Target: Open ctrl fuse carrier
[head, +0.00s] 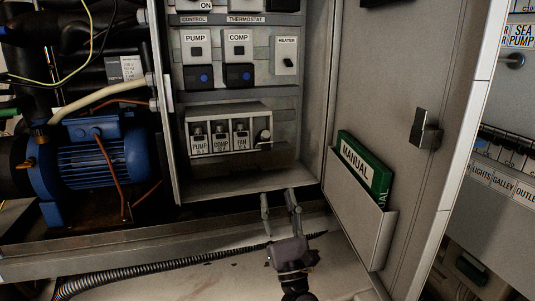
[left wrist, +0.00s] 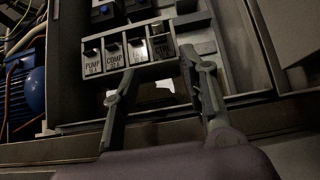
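The fuse block (head: 230,112) is a grey housing low in the open cabinet, with a row of labelled carriers: PUMP (head: 198,140), COMP (head: 220,138) and FAN (head: 241,136). My left gripper (head: 278,197) is below and in front of the block, fingers apart and empty. In the left wrist view its fingers (left wrist: 160,66) point toward the block's right half. My right gripper is not in view.
Above the block are the PUMP and COMP switches (head: 239,47) and the HEATER switch (head: 287,62). The open cabinet door (head: 385,80) at right carries a pocket (head: 355,220) with a green manual (head: 364,165). A blue motor (head: 95,165) and a corrugated hose (head: 150,270) are at left.

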